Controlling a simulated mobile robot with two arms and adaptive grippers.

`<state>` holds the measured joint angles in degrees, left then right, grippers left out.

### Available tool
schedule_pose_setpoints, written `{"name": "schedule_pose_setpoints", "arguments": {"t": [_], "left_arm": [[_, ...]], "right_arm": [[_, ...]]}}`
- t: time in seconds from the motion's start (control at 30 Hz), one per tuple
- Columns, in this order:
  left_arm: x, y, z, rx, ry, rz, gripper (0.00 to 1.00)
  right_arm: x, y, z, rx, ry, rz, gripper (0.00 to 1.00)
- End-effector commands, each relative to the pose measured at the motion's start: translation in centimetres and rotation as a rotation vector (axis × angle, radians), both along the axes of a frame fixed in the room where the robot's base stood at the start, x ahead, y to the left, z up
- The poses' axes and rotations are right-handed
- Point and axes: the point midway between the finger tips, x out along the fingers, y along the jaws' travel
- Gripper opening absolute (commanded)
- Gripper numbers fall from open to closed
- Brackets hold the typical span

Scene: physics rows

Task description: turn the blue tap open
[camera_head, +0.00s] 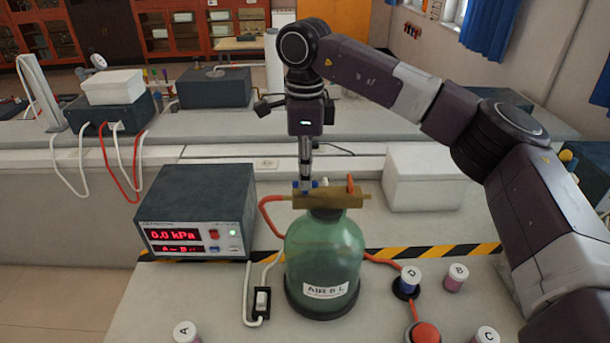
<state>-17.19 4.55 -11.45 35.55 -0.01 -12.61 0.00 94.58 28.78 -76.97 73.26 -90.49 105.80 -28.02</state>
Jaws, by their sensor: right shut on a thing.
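The blue tap (314,183) is at the left part of the brass block; only small bits of blue show around my fingers. An orange tap (350,184) sticks up at the block's right part. My right gripper (306,183) points straight down from above and is shut on the blue tap. How far the tap is turned is hidden by the fingers. My left gripper is not in view.
A grey meter (195,212) reading 0.0 kPa stands left of the bottle. A white box (425,178) sits behind.

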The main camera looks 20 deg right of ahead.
Motion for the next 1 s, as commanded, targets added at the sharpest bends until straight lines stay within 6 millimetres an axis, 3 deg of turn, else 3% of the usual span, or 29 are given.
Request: {"name": "schedule_pose_setpoints", "arguments": {"t": [0.57,0.6,0.77,1.0], "left_arm": [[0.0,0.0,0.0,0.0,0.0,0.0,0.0],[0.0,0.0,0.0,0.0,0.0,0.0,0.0],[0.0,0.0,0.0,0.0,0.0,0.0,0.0],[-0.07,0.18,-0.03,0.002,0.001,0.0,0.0]], "right_arm": [[0.14,0.01,0.26,0.002,-0.007,0.033,0.0],[0.14,0.01,0.26,0.002,-0.007,0.033,0.07],[0.1,0.0,0.19,0.002,-0.005,0.033,0.24],[0.05,0.0,0.11,0.001,-0.002,0.033,0.24]]}}
